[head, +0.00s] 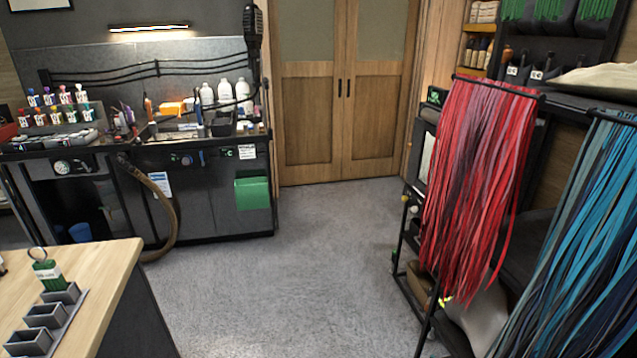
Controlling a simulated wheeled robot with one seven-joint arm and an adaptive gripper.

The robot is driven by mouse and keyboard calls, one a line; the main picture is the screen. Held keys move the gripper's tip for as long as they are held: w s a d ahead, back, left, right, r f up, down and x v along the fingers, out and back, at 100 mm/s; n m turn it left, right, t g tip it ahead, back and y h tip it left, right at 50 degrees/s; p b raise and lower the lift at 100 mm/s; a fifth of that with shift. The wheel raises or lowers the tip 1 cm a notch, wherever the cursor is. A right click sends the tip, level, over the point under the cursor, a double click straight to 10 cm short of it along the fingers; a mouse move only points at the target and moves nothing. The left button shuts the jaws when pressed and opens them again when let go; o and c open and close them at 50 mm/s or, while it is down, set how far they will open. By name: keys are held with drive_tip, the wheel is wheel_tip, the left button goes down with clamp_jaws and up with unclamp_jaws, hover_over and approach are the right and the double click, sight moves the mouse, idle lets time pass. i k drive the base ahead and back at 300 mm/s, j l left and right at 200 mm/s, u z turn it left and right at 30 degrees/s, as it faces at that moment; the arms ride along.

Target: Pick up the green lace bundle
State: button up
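A small green bundle (53,283) with a pale label and a ring on top stands upright at the left edge of the head view. It sits at the far slot of a grey holder (44,316) on a light wooden table (100,262). Its lower end is hidden by the holder wall. It looks like the green lace bundle, but single laces are too small to tell. My gripper is not in view.
The holder's nearer slots look empty. A workbench (205,190) with bottles and a brown hose (163,205) stands at the back left. Racks of red laces (478,170) and blue laces (590,230) stand at the right. Grey floor (290,270) between is clear, up to wooden doors (340,120).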

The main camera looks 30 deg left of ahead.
sight(50, 273)
drive_tip(key=u, duration=3.1)
drive_tip(key=i+l+u, duration=0.15)
drive_tip(key=l+u, duration=0.2)
drive_tip(key=i+l+u, duration=0.1)
drive_tip(key=l+u, duration=0.15)
drive_tip(key=u, duration=0.15)
drive_tip(key=l+u, duration=0.55)
drive_tip(key=l, duration=1.15)
